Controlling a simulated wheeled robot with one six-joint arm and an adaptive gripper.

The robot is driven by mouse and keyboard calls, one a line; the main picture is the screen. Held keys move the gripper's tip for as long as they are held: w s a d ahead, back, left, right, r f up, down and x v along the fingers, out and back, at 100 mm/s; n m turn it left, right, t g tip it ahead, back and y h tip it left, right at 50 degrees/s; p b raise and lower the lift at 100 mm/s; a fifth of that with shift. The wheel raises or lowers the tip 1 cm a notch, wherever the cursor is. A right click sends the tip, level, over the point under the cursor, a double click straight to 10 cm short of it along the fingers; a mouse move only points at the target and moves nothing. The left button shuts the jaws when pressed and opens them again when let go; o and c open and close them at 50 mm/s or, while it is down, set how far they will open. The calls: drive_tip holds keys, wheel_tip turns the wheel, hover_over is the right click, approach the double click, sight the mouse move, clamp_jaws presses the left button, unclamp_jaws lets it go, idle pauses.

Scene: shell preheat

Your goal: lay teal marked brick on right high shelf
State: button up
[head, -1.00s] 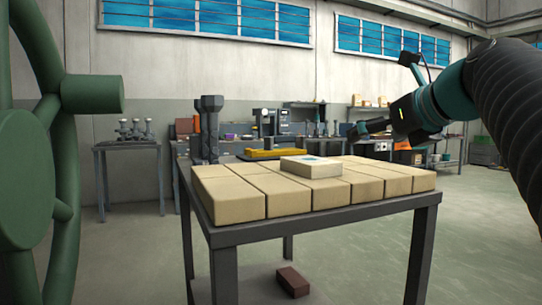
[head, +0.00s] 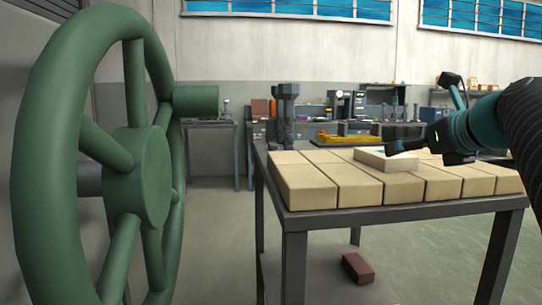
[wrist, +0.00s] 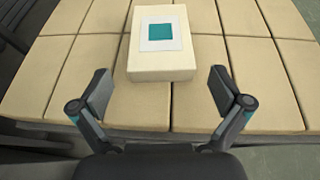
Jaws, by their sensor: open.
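The teal marked brick (wrist: 161,62) is a pale block with a white label and a teal square on its top. It lies flat on a layer of tan bricks on a metal table, and it also shows in the head view (head: 388,161). My gripper (wrist: 156,88) is open and empty in the wrist view, its two fingers apart on either side of the brick's near end. In the head view my gripper (head: 400,147) reaches in from the right, close above the brick. I cannot identify the right high shelf.
The tan bricks (head: 305,184) cover the tabletop. A dark red brick (head: 357,268) lies on the table's lower shelf. A large green handwheel (head: 140,180) stands close at left. Benches with equipment (head: 347,108) line the back wall.

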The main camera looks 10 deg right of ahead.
drive_tip(key=x, duration=0.9)
drive_tip(key=shift+r, duration=0.45)
drive_tip(key=c, duration=1.3)
